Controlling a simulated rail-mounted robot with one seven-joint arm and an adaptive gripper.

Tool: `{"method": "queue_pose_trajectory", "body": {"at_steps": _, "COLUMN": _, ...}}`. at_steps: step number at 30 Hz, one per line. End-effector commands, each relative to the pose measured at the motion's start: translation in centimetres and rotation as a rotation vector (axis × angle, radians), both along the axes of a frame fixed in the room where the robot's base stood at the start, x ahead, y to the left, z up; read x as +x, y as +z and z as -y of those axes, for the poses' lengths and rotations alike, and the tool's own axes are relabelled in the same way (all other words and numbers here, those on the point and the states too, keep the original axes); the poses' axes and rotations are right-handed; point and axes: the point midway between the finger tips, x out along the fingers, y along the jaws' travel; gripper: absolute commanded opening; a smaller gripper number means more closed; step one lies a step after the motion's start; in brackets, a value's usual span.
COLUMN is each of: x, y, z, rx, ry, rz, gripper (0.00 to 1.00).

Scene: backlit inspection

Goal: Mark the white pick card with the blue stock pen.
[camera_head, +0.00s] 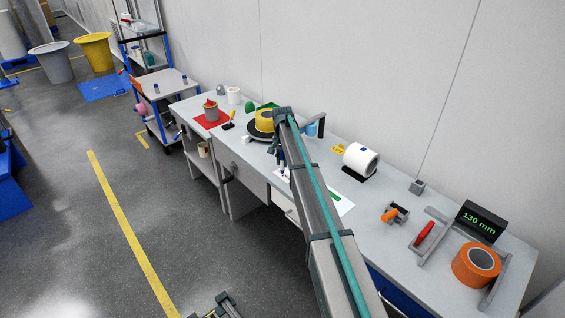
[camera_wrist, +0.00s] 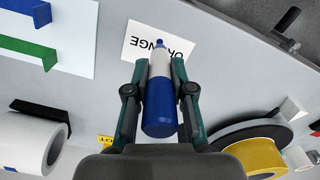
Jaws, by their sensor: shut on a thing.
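My gripper (camera_wrist: 159,92) is shut on the blue stock pen (camera_wrist: 160,110), a thick blue cylinder with a white band and a small blue tip. The pen points away from the wrist. Its tip overlaps a white card (camera_wrist: 140,50) with black lettering, partly hidden by pen and fingers, apparently reading "ORANGE". I cannot tell whether the tip touches it. A second white sheet (camera_wrist: 75,62) with blue and green bars lies to the left; its corner also shows in the head view (camera_head: 345,207). There, my gripper (camera_head: 281,165) is low over the bench, partly hidden by my arm.
On the bench (camera_head: 375,225) stand a white roll (camera_head: 361,158), a yellow roll (camera_wrist: 255,157) on a black disc, an orange roll (camera_head: 463,266), a red-handled tool (camera_head: 424,233) and a "130 mm" display (camera_head: 481,222). A red mat with a cup is farther left. A wall runs behind.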

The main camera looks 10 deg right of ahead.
Motion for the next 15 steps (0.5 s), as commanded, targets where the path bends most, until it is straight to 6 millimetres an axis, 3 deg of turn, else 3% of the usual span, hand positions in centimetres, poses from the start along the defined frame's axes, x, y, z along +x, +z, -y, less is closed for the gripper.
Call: {"method": "queue_pose_trajectory", "body": {"at_steps": 15, "x": 0.0, "y": 4.0, "z": 0.0, "rx": -0.001, "ry": 0.000, "rz": 0.001, "gripper": 0.00}}
